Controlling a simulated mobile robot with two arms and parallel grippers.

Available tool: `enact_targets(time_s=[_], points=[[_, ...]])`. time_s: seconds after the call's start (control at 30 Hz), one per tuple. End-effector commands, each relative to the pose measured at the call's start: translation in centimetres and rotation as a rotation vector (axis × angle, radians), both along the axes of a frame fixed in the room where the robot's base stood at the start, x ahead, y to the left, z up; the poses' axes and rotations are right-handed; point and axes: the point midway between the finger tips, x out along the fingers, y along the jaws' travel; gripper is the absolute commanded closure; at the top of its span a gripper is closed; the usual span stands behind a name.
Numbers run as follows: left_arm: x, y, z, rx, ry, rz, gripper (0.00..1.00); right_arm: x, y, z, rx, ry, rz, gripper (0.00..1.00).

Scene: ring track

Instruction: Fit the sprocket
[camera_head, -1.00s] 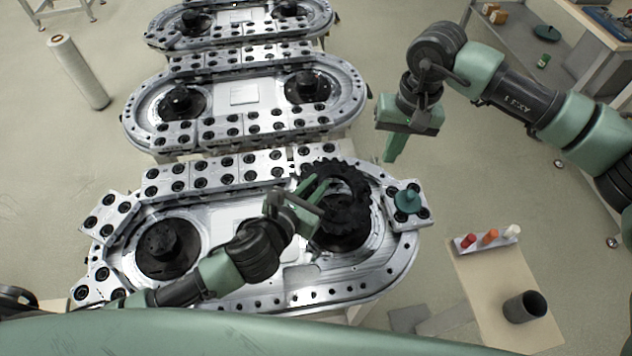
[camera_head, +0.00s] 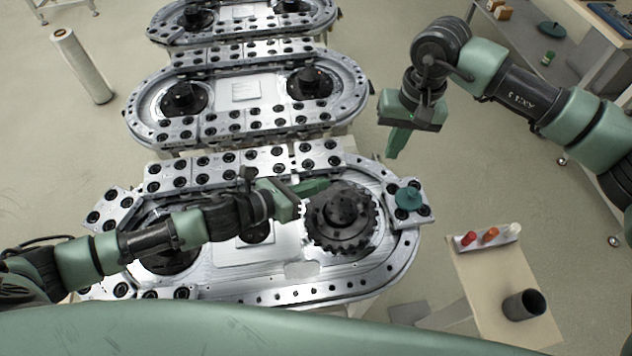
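The dark toothed sprocket (camera_head: 341,222) lies flat around the right-hand hub of the nearest ring track (camera_head: 290,291). Whether it is fully seated cannot be told from this angle. My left gripper (camera_head: 312,188) is at the sprocket's upper left edge, with its green fingers pointing right. It does not appear to hold the sprocket, but the gap between its fingers is not clear. My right gripper (camera_head: 396,143) hangs with its fingers pointing down, above and to the right of the nearest track, away from the sprocket. Its finger gap is hidden.
A teal round knob (camera_head: 408,198) sits on a block at the track's right end. A side table (camera_head: 482,281) at lower right holds a small rack of coloured pieces (camera_head: 487,237) and a dark cup (camera_head: 524,305). Another ring track (camera_head: 246,113) stands behind.

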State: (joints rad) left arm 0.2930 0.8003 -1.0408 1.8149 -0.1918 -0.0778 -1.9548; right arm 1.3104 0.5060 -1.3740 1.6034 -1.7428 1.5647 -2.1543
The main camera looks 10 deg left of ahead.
Motion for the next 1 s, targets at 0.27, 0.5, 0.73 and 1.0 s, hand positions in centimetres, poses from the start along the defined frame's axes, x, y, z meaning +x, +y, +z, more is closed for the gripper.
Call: enact_targets(time_s=[0.27, 0.5, 0.73, 1.0], points=[[0.0, 0.1, -2.4, 0.003, 0.001, 0.002, 1.00, 0.0, 0.0, -1.9, 0.000, 0.000, 0.000, 1.00], [0.0, 0.1, -3.0, 0.003, 0.001, 0.002, 1.00, 0.0, 0.0, -2.3, 0.000, 0.000, 0.000, 1.00], [0.0, 0.1, -3.0, 0.003, 0.001, 0.002, 1.00, 0.0, 0.0, -2.3, 0.000, 0.000, 0.000, 1.00], [0.0, 0.1, -3.0, 0.003, 0.001, 0.002, 1.00, 0.0, 0.0, -2.3, 0.000, 0.000, 0.000, 1.00]])
